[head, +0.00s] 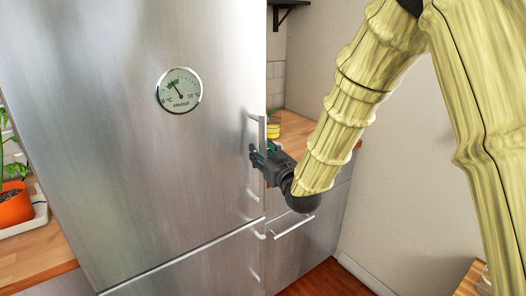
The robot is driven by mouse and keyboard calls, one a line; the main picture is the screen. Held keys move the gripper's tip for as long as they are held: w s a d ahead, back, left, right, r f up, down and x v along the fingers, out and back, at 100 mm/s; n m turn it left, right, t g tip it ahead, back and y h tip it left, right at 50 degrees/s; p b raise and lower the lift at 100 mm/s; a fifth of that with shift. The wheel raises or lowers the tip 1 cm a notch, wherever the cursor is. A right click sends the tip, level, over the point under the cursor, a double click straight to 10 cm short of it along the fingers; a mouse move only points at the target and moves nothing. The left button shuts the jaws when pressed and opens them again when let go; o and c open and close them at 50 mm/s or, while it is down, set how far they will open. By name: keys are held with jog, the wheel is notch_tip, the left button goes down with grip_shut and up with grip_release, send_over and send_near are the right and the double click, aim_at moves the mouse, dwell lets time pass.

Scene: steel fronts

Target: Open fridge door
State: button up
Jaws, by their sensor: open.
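The fridge door (150,150) is a tall brushed steel front with a round thermometer dial. It looks shut, with a narrow seam above the lower steel front. Its vertical bar handle (254,132) runs along the right edge. My gripper (256,158) is open at the middle of this handle, reaching in from the right. Its fingers overlap the bar in the picture, and I cannot tell whether they touch it. The gripper hides the middle part of the handle.
A lower steel front (205,268) has its own handle below. A wooden counter (292,128) with a yellow item and a drawer front with a bar handle (293,227) stand to the right. A potted plant (14,205) stands at the left. Wooden furniture (470,281) is at bottom right.

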jog(key=shift+w+a, duration=0.1)
jog(key=shift+w, duration=0.15)
grip_shut()
jog(key=shift+s, duration=0.1)
